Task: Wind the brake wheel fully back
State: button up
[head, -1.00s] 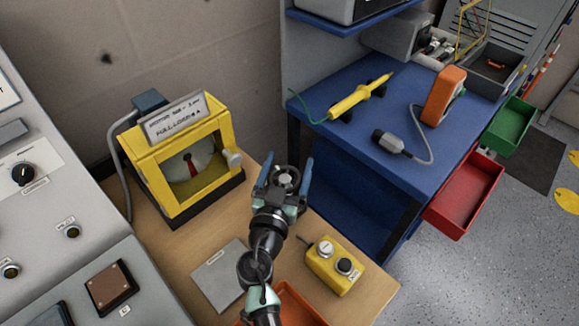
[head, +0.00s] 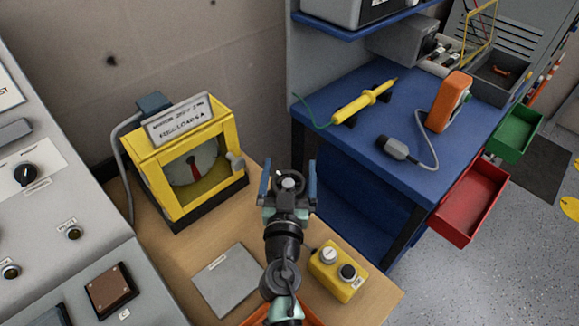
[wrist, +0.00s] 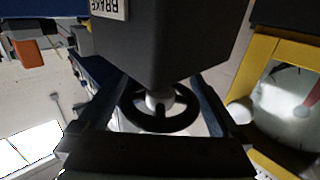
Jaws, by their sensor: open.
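The brake wheel is a small black handwheel with a pale grey hub. In the wrist view the wheel (wrist: 160,121) hangs below a dark box with a label reading BRAKE (wrist: 108,8). In the head view the wheel (head: 291,184) shows between the fingers of my gripper (head: 288,178). My gripper is open, with one blue finger on either side of the wheel. In the wrist view the fingers flank the rim; I cannot tell whether either touches it.
A yellow-framed gauge box (head: 216,188) with a red pointer stands to the left on the wooden bench, its pale knob (head: 236,160) facing me. A yellow two-button box (head: 338,273) and a grey plate (head: 226,279) lie nearby. A blue bench (head: 350,155) stands behind right.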

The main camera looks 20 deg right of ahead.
aim_at(289, 170)
notch_tip(289, 170, up, 10)
jog(key=p, duration=0.6)
